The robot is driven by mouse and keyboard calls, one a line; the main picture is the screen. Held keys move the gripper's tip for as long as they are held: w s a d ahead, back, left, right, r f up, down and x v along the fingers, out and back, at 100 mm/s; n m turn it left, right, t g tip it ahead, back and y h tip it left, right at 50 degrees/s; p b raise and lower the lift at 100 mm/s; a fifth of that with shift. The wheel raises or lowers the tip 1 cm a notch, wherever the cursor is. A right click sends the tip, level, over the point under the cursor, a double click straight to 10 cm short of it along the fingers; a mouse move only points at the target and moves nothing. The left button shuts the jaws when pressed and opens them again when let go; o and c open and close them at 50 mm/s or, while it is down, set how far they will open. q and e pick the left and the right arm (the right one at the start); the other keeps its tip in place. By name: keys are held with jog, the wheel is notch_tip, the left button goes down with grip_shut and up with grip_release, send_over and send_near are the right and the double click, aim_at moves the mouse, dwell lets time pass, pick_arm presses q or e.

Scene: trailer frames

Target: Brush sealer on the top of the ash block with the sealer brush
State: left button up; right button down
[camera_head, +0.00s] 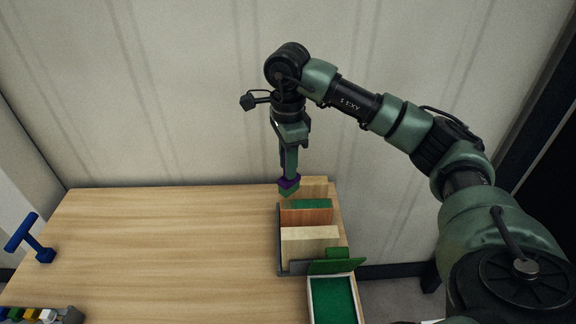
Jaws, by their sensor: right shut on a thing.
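My right gripper (289,178) points straight down, shut on a small purple tool with a green lower end, which I take for the sealer brush (289,185). The brush is at the back left corner of a rack (281,250) of wood blocks. It overlaps the pale rear block (318,188) in the picture; I cannot tell whether it touches. A reddish block (306,216) in the middle has a green top. A pale block (310,240) stands in front with a bare top. I cannot tell which pale block is ash. My left gripper is not in view.
An open tray (312,300) with a green bottom stands in front of the rack, with a green lid-like panel (338,267) at its back. A blue T-shaped tool (32,240) stands at the left. Colored pieces (30,314) sit front left. The middle of the bench (170,240) is clear.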

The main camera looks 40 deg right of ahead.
jog(key=shift+r, duration=0.4)
jog(key=shift+r+p, duration=1)
jog(key=shift+r, duration=0.55)
jog(key=shift+f, duration=0.1)
